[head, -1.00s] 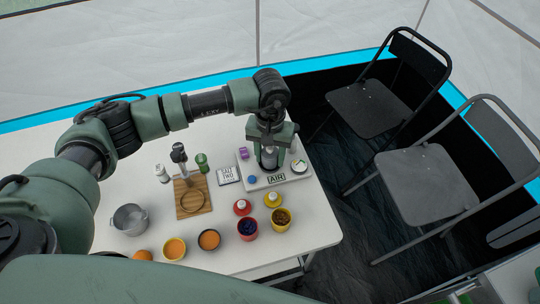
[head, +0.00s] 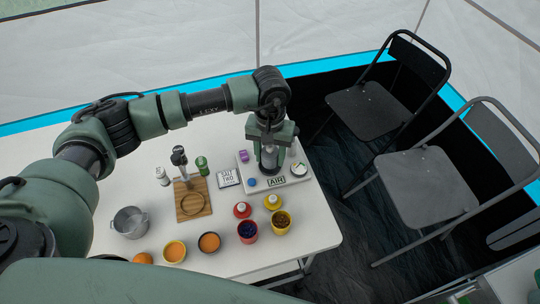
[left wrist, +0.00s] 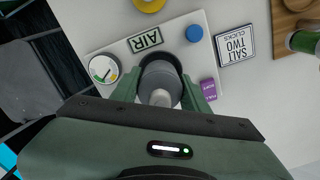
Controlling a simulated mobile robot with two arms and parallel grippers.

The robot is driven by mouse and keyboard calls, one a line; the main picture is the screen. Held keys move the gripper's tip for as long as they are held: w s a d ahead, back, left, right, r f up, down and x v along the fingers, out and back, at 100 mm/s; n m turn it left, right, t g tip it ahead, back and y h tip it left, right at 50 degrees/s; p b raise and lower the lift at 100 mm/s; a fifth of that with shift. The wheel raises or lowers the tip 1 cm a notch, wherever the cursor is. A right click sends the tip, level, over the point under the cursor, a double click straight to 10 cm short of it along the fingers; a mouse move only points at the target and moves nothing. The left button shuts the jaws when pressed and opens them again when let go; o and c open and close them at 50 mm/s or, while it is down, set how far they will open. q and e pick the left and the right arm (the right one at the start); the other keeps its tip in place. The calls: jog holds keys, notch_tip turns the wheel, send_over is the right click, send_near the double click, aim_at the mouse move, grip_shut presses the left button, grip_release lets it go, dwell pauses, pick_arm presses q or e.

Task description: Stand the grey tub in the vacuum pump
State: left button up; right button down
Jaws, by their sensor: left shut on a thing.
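The vacuum pump is a white slab (head: 299,176) with an AIR label, a gauge, a blue knob and a dark round socket, at the right end of the table. In the left wrist view its slab (left wrist: 112,50) lies below my gripper. My left gripper (head: 269,150) points down over the pump and is shut on the grey tub (head: 269,161). In the left wrist view the tub (left wrist: 160,76) is between the fingers (left wrist: 162,88), with the dark socket rim (left wrist: 174,59) showing around its far side. The tub's base is hidden, so I cannot tell how deep it sits. My right gripper is out of view.
A purple tag (left wrist: 208,89) is close beside the fingers. A SALT TWO CLICKS card (head: 228,177) lies left of the pump. A wooden board (head: 194,208) and a metal pot (head: 130,222) are farther left.

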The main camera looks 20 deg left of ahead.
pick_arm(q)
jog(key=shift+b, duration=0.4)
dwell(0.8)
jog(key=shift+f+b, duration=0.75)
jog(key=shift+b, duration=0.1)
jog(key=shift+r, duration=0.3)
dwell(0.3)
jog(key=shift+r, duration=0.55)
dwell(1.1)
jog(key=shift+f+b, duration=0.9)
jog(key=shift+b, duration=0.15)
jog(key=o, duration=0.7)
jog(key=shift+r, duration=0.15)
